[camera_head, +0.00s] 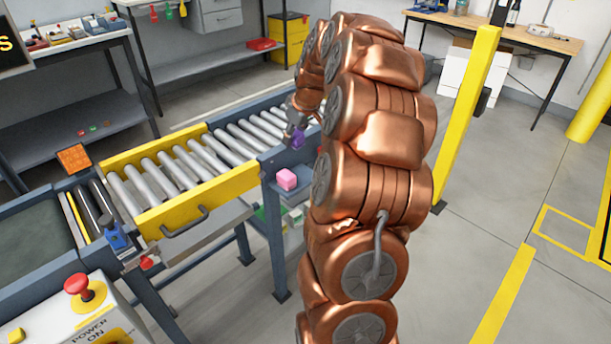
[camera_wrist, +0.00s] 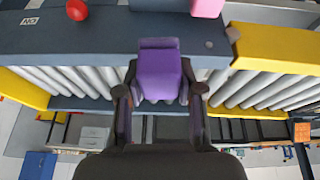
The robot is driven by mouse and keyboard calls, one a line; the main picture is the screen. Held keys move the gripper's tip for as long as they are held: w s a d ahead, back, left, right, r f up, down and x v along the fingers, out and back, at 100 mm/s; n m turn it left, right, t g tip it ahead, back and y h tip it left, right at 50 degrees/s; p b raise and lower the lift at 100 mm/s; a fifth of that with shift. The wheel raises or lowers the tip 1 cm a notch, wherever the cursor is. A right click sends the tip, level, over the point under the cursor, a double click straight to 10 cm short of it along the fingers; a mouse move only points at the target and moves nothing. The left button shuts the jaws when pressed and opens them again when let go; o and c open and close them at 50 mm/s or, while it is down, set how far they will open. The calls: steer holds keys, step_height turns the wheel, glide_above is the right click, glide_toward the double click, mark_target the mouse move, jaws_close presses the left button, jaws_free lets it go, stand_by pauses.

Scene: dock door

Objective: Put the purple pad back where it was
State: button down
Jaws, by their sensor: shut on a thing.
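The purple pad (camera_wrist: 158,72) is a small block held between the two dark fingers of my gripper (camera_wrist: 159,93) in the wrist view. It overlaps the dark blue rail there, and I cannot tell whether it touches it. In the head view the purple pad (camera_head: 298,139) shows only in part below my gripper (camera_head: 293,131), near the far right end of the roller conveyor. My arm hides what lies to its right. A pink block (camera_head: 287,179) sits on a blue-grey ledge at the conveyor's side; it also shows at the top of the wrist view (camera_wrist: 207,7).
The roller conveyor (camera_head: 180,165) has a yellow side panel (camera_head: 200,202) with a handle. A red button (camera_head: 77,284) stands on a control box at lower left. A red round thing (camera_wrist: 77,9) shows in the wrist view. A yellow post (camera_head: 468,115) stands right of my arm.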

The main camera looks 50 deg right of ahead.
steer(key=s+d, duration=0.2)
glide_toward(301, 171)
steer(key=shift+m, duration=0.3)
steer(key=shift+x, duration=3.15)
steer(key=shift+d, duration=0.15)
steer(key=c, duration=0.7)
jaws_free()
steer(key=shift+f, duration=0.1)
steer(key=v, duration=1.2)
steer(key=shift+d, duration=0.1)
